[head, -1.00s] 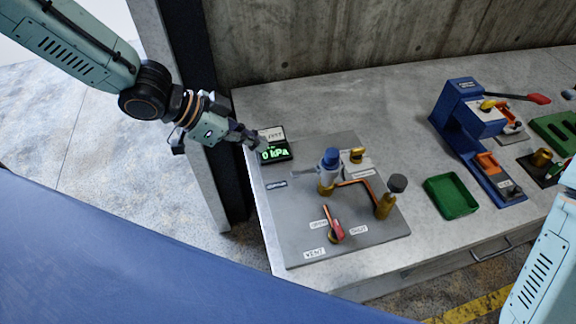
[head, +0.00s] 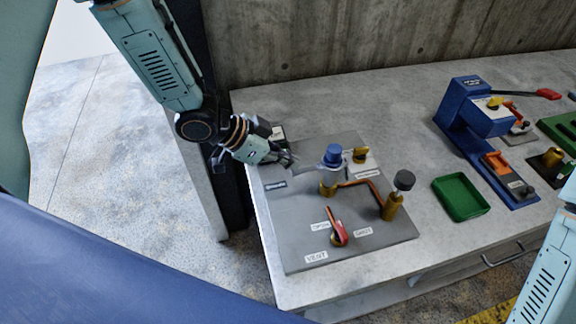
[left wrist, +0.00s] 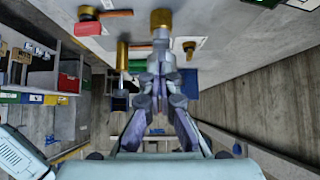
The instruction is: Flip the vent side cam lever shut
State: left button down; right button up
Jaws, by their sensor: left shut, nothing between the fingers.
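The blue-capped coupling (head: 332,158) stands upright on the grey panel (head: 300,250) in the head view. A thin grey lever (head: 308,169) sticks out from its left side, toward the vent side. My left gripper (head: 291,161) is shut and empty, just left of that lever; I cannot tell whether they touch. In the left wrist view the shut fingers (left wrist: 160,75) cover most of the coupling, and its brass base (left wrist: 161,20) shows beyond them. The lever is not clear there. My right gripper is out of view.
A copper pipe (head: 365,185) joins the coupling to a black-capped brass post (head: 391,200). A green tray (head: 461,198) and blue press (head: 480,130) stand right.

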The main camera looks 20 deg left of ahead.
pick_arm(q)
jog(key=shift+s+f, duration=0.1)
jog(key=shift+f, duration=0.55)
jog(key=shift+w+a+f, duration=0.2)
jog(key=shift+w+f, duration=0.1)
jog(key=shift+s+d, duration=0.1)
jog(key=shift+d, duration=0.05)
